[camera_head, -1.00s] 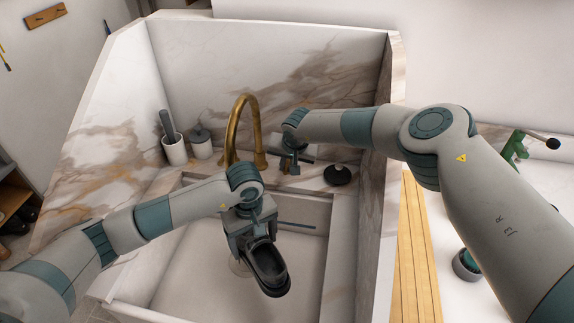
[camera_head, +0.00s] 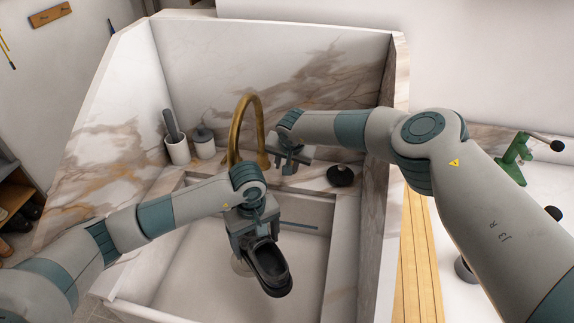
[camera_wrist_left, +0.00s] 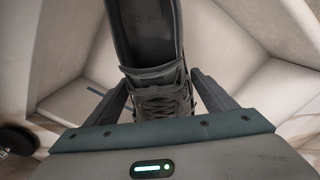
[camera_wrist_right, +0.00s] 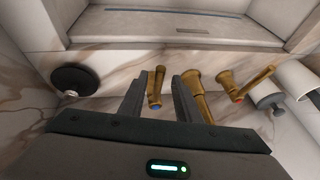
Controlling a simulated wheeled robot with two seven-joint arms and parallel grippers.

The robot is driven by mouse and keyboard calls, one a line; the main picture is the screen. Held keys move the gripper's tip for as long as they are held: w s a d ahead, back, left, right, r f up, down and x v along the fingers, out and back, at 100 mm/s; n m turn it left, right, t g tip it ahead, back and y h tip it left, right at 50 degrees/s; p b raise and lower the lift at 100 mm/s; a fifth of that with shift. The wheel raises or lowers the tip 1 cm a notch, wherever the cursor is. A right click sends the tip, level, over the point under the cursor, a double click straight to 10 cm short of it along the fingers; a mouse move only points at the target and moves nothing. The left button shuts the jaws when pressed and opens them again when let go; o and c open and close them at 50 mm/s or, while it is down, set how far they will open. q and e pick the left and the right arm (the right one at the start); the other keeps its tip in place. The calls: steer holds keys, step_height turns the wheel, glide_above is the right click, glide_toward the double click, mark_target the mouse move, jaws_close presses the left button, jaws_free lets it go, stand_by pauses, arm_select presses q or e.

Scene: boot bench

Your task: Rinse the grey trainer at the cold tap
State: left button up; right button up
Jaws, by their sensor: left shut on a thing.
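My left gripper (camera_head: 258,240) is shut on the grey trainer (camera_head: 270,270) and holds it above the sink basin, below and in front of the brass spout (camera_head: 250,112). In the left wrist view the laced trainer (camera_wrist_left: 160,92) sits between the two fingers, its opening away from the palm. My right gripper (camera_head: 289,163) is at the back ledge, right of the spout. In the right wrist view it is open, with the blue-ended brass cold tap lever (camera_wrist_right: 157,88) between its fingers and gaps visible beside it. No water shows at the spout.
The red-marked tap lever (camera_wrist_right: 246,88) stands beyond the spout base. A dark round item (camera_head: 340,175) sits on the ledge to the right. A cup with a brush (camera_head: 177,150) and a lidded jar (camera_head: 203,145) stand at left. Marble walls enclose the sink basin (camera_head: 190,270).

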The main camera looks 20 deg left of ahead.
mark_target(269, 278)
steer(key=shift+d+r, duration=0.1)
steer(key=shift+r, duration=0.05)
steer(key=v, duration=1.1)
steer(key=shift+s+r, duration=0.2)
steer(key=shift+r, duration=0.05)
stand_by(0.3)
arm_select(q)
steer(key=shift+s+d, duration=0.75)
steer(key=shift+s, duration=0.35)
steer(key=shift+s+d, duration=0.7)
steer(key=shift+s, duration=0.45)
steer(key=shift+s+d, duration=0.75)
steer(key=shift+s, duration=0.35)
arm_select(e)
steer(key=shift+r, duration=0.1)
arm_select(q)
steer(key=shift+r, duration=0.1)
steer(key=shift+s+d+r+p, duration=0.5)
steer(key=shift+s+d+r, duration=0.15)
steer(key=shift+s+r, duration=0.3)
steer(key=shift+s+d+r+p, duration=0.5)
steer(key=shift+s+d+r, duration=0.1)
steer(key=shift+s+r, duration=0.3)
steer(key=shift+s+d+r, duration=0.1)
steer(key=shift+s, duration=0.15)
arm_select(e)
steer(key=shift+r, duration=0.95)
